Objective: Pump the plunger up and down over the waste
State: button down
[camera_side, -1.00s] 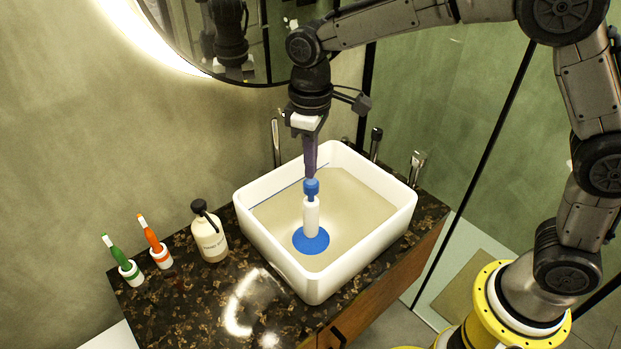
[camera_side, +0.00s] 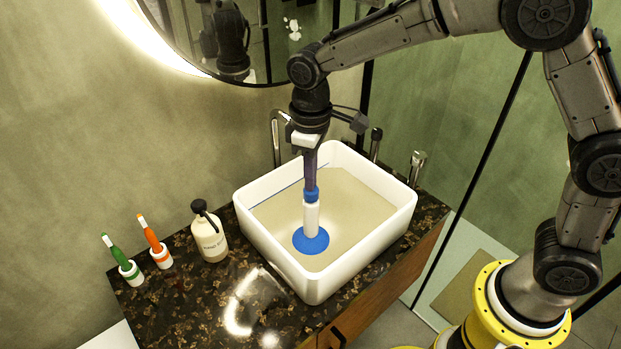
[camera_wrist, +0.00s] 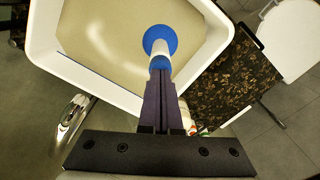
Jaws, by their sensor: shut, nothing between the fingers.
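The plunger stands upright in the white sink (camera_side: 258,236). It has a blue base disc (camera_side: 311,240), a white shaft (camera_side: 311,219) and a blue knob (camera_side: 311,196) on top. My gripper (camera_side: 311,188) points straight down at the knob from above. Its dark purple fingers are shut together with nothing between them, and their tips appear to touch the knob. In the wrist view, my gripper (camera_wrist: 160,73) hides most of the knob (camera_wrist: 160,63); the white shaft and blue disc (camera_wrist: 163,35) show beyond it.
A soap bottle (camera_side: 209,238) and two cups with a green toothbrush (camera_side: 115,251) and an orange toothbrush (camera_side: 151,236) stand left of the sink on the dark counter (camera_side: 190,300). A faucet (camera_side: 277,140) rises behind the sink. The mirror (camera_side: 170,30) hangs at the back.

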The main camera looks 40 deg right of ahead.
jog(key=shift+r, duration=1.7)
jog(key=shift+r, duration=3)
